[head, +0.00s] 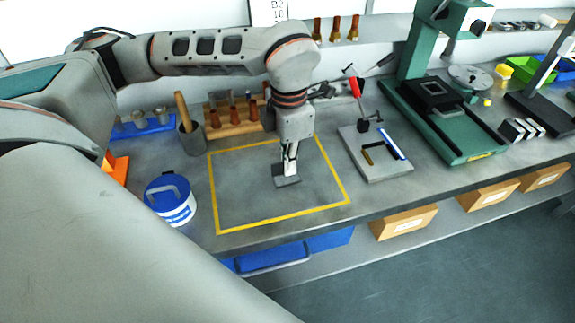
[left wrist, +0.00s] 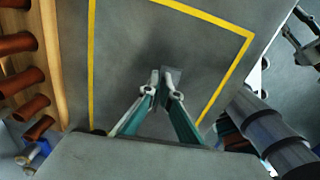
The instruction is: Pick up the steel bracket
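The steel bracket (head: 287,182) is a small dark grey plate inside the yellow outline on the bench. My left gripper (head: 290,160) points straight down over it, and its fingers hide part of it. In the left wrist view the fingertips of my left gripper (left wrist: 162,82) are close together, with the steel bracket (left wrist: 174,74) showing between and just beyond them. The gripper looks shut on the bracket's upright part. I cannot tell whether the bracket touches the bench. My right gripper is in neither view.
Yellow tape (head: 284,217) frames a clear area. A blue and white tub (head: 170,204), a grey cup (head: 191,139) and a wooden rack (head: 232,129) stand at left and behind. A grey plate with tools (head: 385,168) and a green press (head: 440,120) stand to the right.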

